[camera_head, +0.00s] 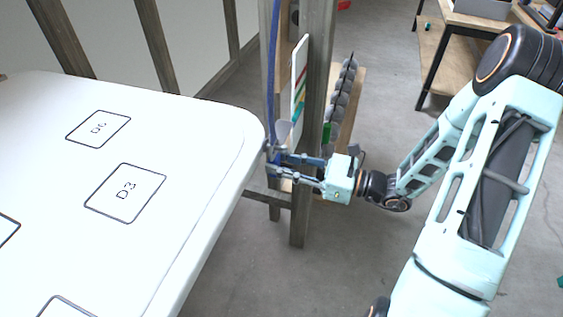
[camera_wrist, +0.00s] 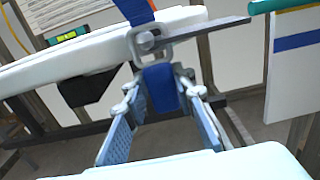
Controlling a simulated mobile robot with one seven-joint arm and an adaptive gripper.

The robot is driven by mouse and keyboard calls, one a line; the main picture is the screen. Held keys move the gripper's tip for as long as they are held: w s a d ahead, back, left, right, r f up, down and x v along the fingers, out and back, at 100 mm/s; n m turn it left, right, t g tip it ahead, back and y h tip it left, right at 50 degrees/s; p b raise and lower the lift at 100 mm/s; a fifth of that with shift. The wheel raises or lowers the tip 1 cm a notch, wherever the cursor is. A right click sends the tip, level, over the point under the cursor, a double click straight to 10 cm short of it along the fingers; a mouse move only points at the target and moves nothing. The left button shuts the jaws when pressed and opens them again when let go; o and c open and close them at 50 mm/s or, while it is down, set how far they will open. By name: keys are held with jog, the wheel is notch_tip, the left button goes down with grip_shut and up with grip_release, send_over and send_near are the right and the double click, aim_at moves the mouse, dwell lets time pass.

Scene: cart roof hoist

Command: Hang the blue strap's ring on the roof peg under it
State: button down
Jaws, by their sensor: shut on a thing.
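The blue strap (camera_head: 273,70) hangs down beside the roof's rounded corner; its upper part also shows in the wrist view (camera_wrist: 133,9). Its grey metal ring (camera_wrist: 166,52) is at the strap's lower end, with a blue tab (camera_wrist: 160,88) below it. My gripper (camera_head: 276,163) is beside the roof edge, its fingers shut on the blue tab in the wrist view (camera_wrist: 160,90).
The white roof (camera_head: 200,215) with marked squares fills the left. A wooden post (camera_head: 314,110) and a white board (camera_head: 299,75) stand close behind my gripper. A workbench (camera_head: 455,25) is at the back right.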

jog(key=c, duration=1.5)
grip_release()
jog(key=shift+c, duration=0.2)
